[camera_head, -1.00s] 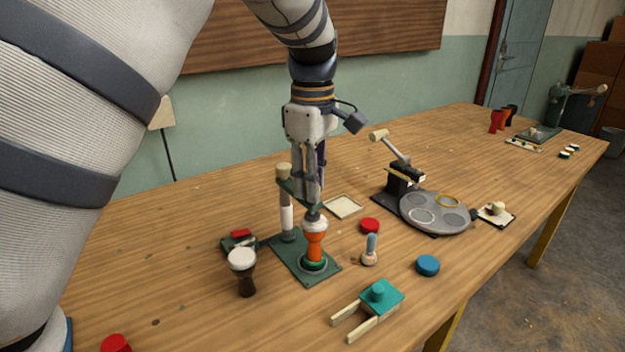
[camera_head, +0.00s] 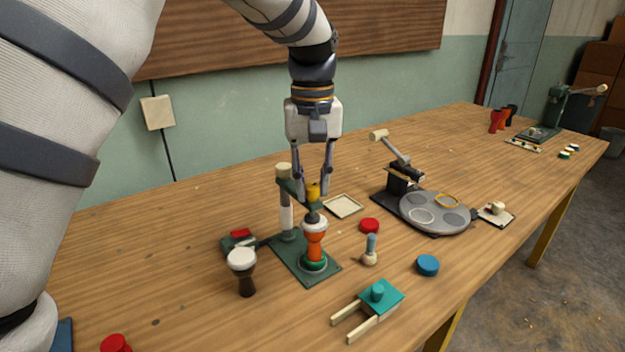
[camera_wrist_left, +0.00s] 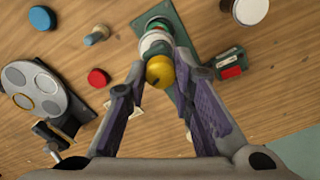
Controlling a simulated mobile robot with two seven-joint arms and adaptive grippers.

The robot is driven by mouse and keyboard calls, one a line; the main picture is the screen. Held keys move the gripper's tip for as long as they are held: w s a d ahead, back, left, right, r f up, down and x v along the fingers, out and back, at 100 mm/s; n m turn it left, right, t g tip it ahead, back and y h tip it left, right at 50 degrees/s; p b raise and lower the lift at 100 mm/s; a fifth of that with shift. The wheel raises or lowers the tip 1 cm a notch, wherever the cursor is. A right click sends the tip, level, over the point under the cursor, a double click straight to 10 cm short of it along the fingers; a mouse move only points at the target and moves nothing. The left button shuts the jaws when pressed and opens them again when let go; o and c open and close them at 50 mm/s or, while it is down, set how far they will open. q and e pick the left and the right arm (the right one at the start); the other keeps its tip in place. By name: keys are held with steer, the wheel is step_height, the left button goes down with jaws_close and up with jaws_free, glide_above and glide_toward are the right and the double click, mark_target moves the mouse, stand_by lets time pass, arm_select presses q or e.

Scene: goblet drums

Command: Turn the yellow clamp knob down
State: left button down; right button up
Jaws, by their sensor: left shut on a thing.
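The yellow clamp knob (camera_head: 313,189) sits on top of the green clamp stand (camera_head: 290,260), above an orange goblet drum (camera_head: 315,243) with a white upper part. The drum stands upright in a green ring on the base plate. My left gripper (camera_head: 312,195) points down from above, shut on the knob with one finger on each side. In the left wrist view the knob (camera_wrist_left: 160,73) shows between the fingertips, with a dark mark on its top. My right gripper is not in view.
A black and white goblet drum (camera_head: 243,270) stands left of the stand. A teal block with two prongs (camera_head: 381,298), a blue disc (camera_head: 428,265), a red disc (camera_head: 369,226) and a small blue-handled tool (camera_head: 371,248) lie right. A grey round plate (camera_head: 435,212) is farther right.

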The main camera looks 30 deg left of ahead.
mark_target(312, 185)
arm_select(q)
steer(key=m, duration=0.8)
steer(key=shift+m, duration=0.6)
steer(key=c, duration=1.4)
jaws_free()
steer(key=shift+o, duration=0.2)
step_height(312, 185, up, 12)
